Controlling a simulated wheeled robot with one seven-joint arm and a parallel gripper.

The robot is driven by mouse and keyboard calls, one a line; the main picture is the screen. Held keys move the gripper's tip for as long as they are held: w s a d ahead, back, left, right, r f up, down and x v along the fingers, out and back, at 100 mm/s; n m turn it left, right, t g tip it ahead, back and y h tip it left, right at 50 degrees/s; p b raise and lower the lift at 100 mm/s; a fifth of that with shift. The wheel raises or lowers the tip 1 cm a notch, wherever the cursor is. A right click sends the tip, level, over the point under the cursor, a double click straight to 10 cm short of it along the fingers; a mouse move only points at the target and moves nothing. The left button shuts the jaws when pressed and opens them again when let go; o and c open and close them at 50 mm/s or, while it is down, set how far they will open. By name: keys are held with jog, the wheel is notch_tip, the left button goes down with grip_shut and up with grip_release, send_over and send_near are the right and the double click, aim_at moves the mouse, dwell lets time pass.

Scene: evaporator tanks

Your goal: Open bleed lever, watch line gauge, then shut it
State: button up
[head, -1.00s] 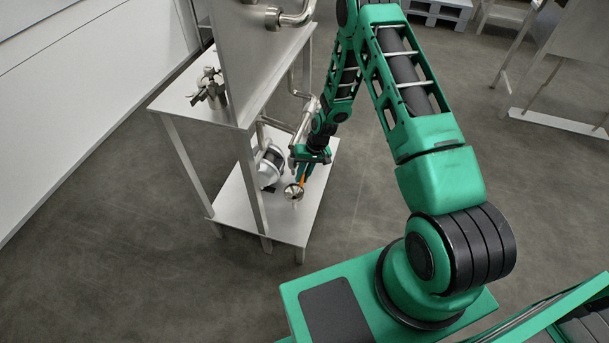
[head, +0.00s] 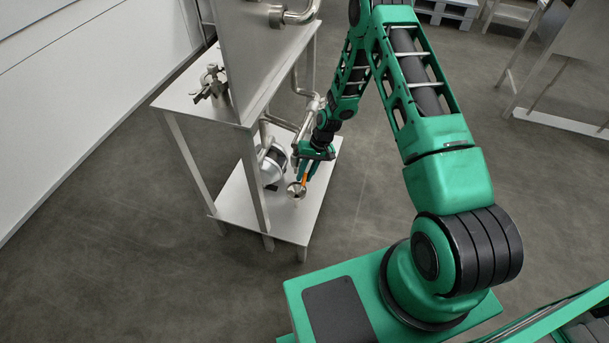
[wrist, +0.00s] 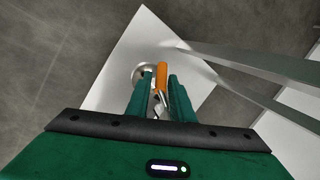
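The bleed lever has an orange handle (head: 304,177) low in the evaporator frame, beside a round metal fitting (head: 296,190). In the wrist view the orange handle (wrist: 161,77) lies between the two green fingers of my gripper (wrist: 161,85). The fingers are very close to it on both sides; I cannot tell whether they press on it. The fitting (wrist: 140,73) shows just left of the fingertips. In the head view my gripper (head: 307,168) points down at the handle. No readable gauge face is visible in either view.
A white and dark rounded housing (head: 272,163) sits left of my gripper. The steel stand has a lower shelf (head: 290,225), legs and bent pipes (head: 304,85) close to my arm. A small metal clamp-like fitting (head: 212,83) is on the upper shelf. Open floor lies right of the stand.

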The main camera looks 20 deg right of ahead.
jog(key=v, duration=1)
jog(key=shift+r, duration=0.35)
jog(key=shift+w+d, duration=0.1)
jog(key=shift+w, duration=0.05)
